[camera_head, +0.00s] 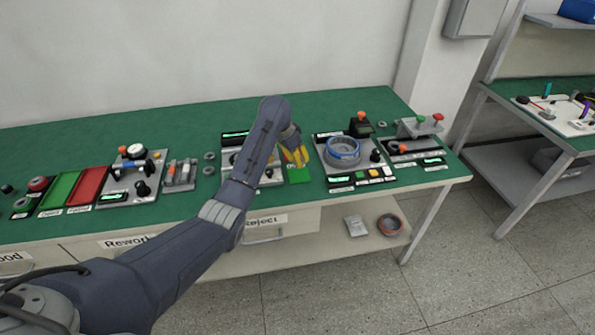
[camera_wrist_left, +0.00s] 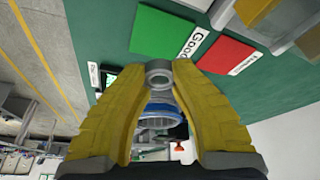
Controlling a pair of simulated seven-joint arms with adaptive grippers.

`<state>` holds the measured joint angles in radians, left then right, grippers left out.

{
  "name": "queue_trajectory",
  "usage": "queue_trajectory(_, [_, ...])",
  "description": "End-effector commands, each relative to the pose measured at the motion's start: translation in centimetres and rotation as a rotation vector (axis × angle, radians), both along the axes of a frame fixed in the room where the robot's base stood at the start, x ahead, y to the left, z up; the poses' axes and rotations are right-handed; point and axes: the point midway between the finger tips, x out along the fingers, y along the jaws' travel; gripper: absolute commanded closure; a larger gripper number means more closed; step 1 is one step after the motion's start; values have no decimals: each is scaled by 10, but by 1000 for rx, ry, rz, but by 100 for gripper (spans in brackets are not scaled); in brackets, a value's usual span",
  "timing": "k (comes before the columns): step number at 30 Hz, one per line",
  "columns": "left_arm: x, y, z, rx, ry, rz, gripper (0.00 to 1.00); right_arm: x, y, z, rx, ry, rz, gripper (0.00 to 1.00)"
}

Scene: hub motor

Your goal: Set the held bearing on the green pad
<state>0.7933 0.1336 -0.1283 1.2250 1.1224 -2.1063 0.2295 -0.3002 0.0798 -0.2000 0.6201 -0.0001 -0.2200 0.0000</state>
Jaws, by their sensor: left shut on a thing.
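My left gripper (camera_head: 296,158), with yellow fingers, is above the table near a small green pad (camera_head: 299,174). In the left wrist view it is shut on a small grey ring-shaped bearing (camera_wrist_left: 158,73), held between the fingertips. A green pad (camera_wrist_left: 165,35) with a "Good" label shows just beyond the fingertips there, with a red pad (camera_wrist_left: 225,56) to its right. The bearing appears above the table, apart from the pad. In the head view the bearing is hidden by the gripper. My right gripper is not in view.
A blue-ringed hub part (camera_head: 342,151) sits on a fixture to the right of the gripper. Larger green (camera_head: 60,189) and red (camera_head: 88,185) panels lie at the table's left. Fixtures with knobs and levers stand on both sides. The table's back strip is clear.

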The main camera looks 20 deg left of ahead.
Motion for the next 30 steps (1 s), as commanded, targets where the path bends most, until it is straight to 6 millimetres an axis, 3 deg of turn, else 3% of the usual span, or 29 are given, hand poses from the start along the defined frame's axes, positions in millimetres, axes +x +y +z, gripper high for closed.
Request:
queue_trajectory(9, [0,0,-20,0,1,0,100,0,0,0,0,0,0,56])
queue_trajectory(19, [0,0,-56,0,1,0,100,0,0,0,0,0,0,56])
queue_trajectory(30, [0,0,-59,0,0,-1,100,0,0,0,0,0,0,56])
